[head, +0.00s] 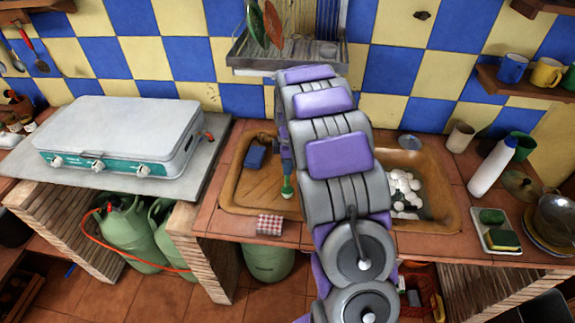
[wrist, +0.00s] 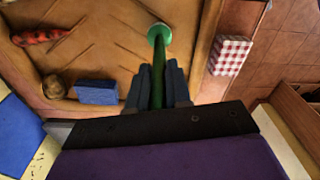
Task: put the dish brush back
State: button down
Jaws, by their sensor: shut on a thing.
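The dish brush has a dark green handle (wrist: 158,75) and a round light green head (wrist: 159,34) in the wrist view. My gripper (wrist: 157,88) is shut on the handle, with a dark finger on each side. In the head view the green brush (head: 287,188) hangs below my gripper (head: 286,165), over the left basin of the sink (head: 232,190). My arm hides part of the gripper and the middle of the sink. I cannot tell whether the brush head touches the basin floor.
A blue block (head: 255,156) and a red item (wrist: 38,37) lie in the left basin. Right stand a white bottle (head: 492,167), beige cup (head: 460,137) and sponge tray (head: 495,231). A wall rack (head: 240,52) is behind.

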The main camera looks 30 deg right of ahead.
jog(key=shift+a+f, duration=0.1)
jog(key=c, duration=1.3)
grip_release()
jog(key=shift+o, duration=1.2)
jog(key=shift+d, duration=0.2)
